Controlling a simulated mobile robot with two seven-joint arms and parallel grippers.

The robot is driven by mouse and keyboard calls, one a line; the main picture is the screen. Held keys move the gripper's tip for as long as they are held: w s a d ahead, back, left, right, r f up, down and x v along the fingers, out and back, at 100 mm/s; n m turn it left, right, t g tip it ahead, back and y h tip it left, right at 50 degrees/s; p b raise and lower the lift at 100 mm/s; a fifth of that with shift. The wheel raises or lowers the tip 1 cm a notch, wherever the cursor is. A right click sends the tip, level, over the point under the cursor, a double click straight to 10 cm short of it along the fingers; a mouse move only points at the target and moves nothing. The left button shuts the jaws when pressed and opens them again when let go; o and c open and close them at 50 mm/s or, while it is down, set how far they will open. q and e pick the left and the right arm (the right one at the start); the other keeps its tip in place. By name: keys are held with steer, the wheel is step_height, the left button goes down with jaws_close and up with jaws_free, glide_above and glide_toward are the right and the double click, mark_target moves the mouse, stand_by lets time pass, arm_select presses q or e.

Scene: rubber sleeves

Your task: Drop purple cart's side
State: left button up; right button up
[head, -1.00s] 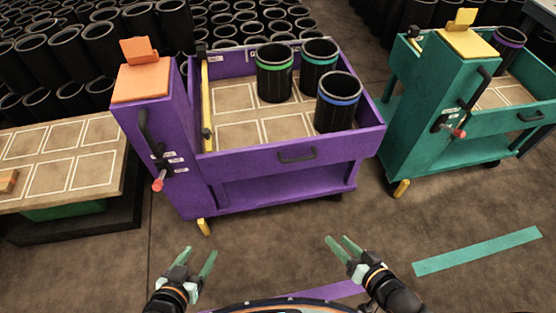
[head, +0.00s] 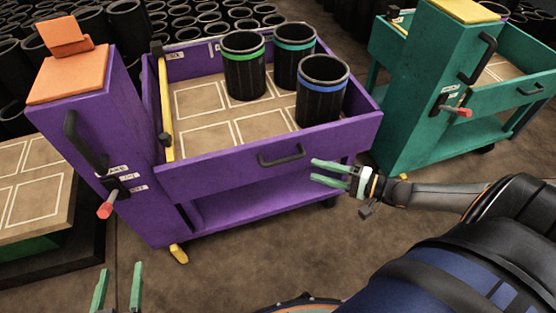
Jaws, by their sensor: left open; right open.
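The purple cart (head: 215,180) stands in front of me. Its near side panel is up and carries a black handle (head: 281,156). Three black sleeves stand on its deck, with a green band (head: 244,75), a teal band (head: 294,65) and a blue band (head: 322,100). A lever with a red knob (head: 106,210) is on the cart's left post. My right gripper (head: 313,171) is open and empty, pointing left, close to the right of the handle; contact cannot be told. My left gripper (head: 120,272) is open and empty at the bottom left, below the cart.
A teal cart (head: 425,120) stands at the right, behind my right arm. A low wooden-topped platform (head: 30,200) is at the left. Many black sleeves fill the floor behind. Bare floor (head: 225,275) lies before the purple cart.

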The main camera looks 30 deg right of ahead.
mark_target(283, 159)
steer(key=b+x, duration=0.2)
steer(key=x, duration=0.8)
steer(key=shift+w+a+b, duration=0.2)
steer(key=shift+w+b, duration=0.05)
steer(key=shift+b, duration=0.15)
arm_select(q)
step_height(283, 159, up, 17)
steer(key=m+t+h, duration=0.3)
steer(key=t+h, duration=0.1)
steer(key=t, duration=0.3)
steer(key=shift+w+d+m, duration=0.15)
steer(key=shift+d+m, duration=0.15)
steer(key=shift+d, duration=0.15)
arm_select(e)
steer(key=shift+w+a, duration=0.15)
steer(key=shift+w, duration=0.05)
arm_select(q)
steer(key=shift+r, duration=0.1)
arm_select(e)
jaws_close()
